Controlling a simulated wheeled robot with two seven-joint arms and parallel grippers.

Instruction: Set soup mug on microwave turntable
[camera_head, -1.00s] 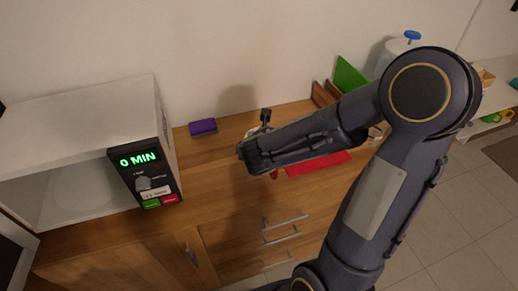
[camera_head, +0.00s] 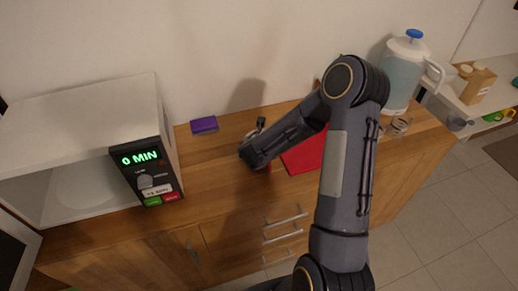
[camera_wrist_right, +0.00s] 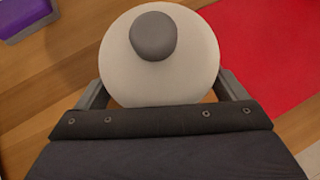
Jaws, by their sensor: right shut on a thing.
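My right gripper (camera_head: 252,155) is over the wooden counter, in front of the purple sponge. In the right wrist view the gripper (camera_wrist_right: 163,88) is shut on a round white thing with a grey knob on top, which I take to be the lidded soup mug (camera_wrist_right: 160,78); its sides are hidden. In the head view the arm hides nearly all of it. The white microwave (camera_head: 90,110) stands at the left, its display reading 0 MIN and its front open. My left gripper is not in view.
The purple sponge (camera_head: 204,125) lies near the wall; it also shows in the right wrist view (camera_wrist_right: 28,15). A red mat (camera_head: 305,155) lies right of the gripper. A water jug (camera_head: 402,75) with a blue knob stands further right. Counter between microwave and gripper is clear.

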